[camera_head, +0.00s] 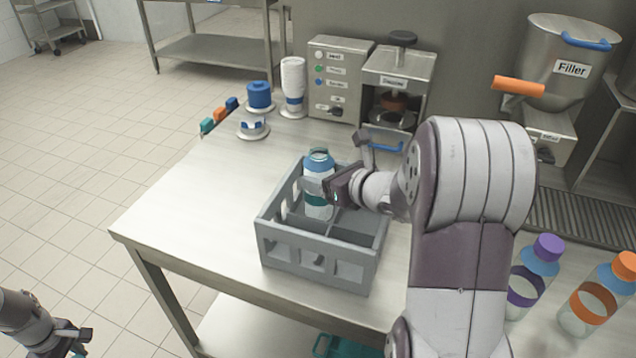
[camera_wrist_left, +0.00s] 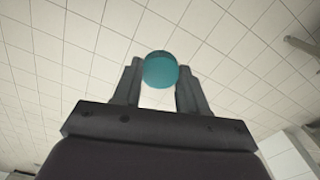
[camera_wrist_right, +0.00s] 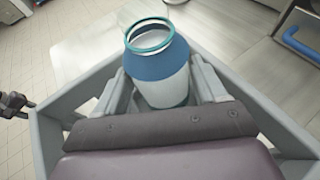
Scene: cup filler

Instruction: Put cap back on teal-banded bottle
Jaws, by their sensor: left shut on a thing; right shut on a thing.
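The teal-banded bottle (camera_head: 319,167) stands upright in a back compartment of the grey crate (camera_head: 315,262). It has a blue shoulder, and its uncapped mouth with a teal rim shows in the right wrist view (camera_wrist_right: 150,38). My right gripper (camera_head: 330,188) is shut on the bottle's body from the right. My left gripper (camera_head: 82,342) is at the bottom left of the head view, away from the table and far from the bottle. It is shut on the teal cap (camera_wrist_left: 160,70), which shows between its fingers in the left wrist view.
A purple-capped bottle (camera_head: 532,276) and an orange-capped bottle (camera_head: 598,297) stand at the right. The capper (camera_head: 398,84), a control box (camera_head: 335,75) and the filler (camera_head: 560,60) are behind. The table (camera_head: 190,205) left of the crate is clear.

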